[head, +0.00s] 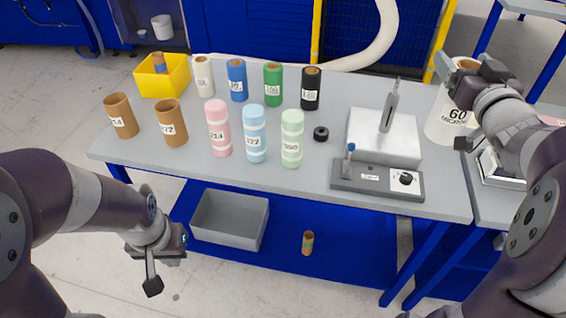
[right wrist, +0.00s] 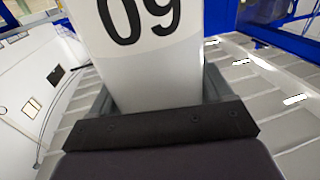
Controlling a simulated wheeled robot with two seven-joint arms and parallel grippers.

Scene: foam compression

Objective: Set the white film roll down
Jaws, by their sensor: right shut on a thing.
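The white film roll (head: 449,116) is a large upright white cylinder with a brown core and the label "60 MICRON". It is at the right end of the table in the head view. My right gripper (head: 456,104) is shut around it. In the right wrist view the white roll (right wrist: 155,70) fills the space between the fingers, its digits upside down. Whether its base touches the table cannot be told. My left gripper (head: 164,270) hangs empty in front of the table at the lower left, its fingers apart.
Several small rolls stand on the left and middle of the grey table (head: 330,92), with a yellow bin (head: 162,76) behind. A white press device (head: 383,135) stands left of the film roll. A grey bin (head: 230,218) sits below.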

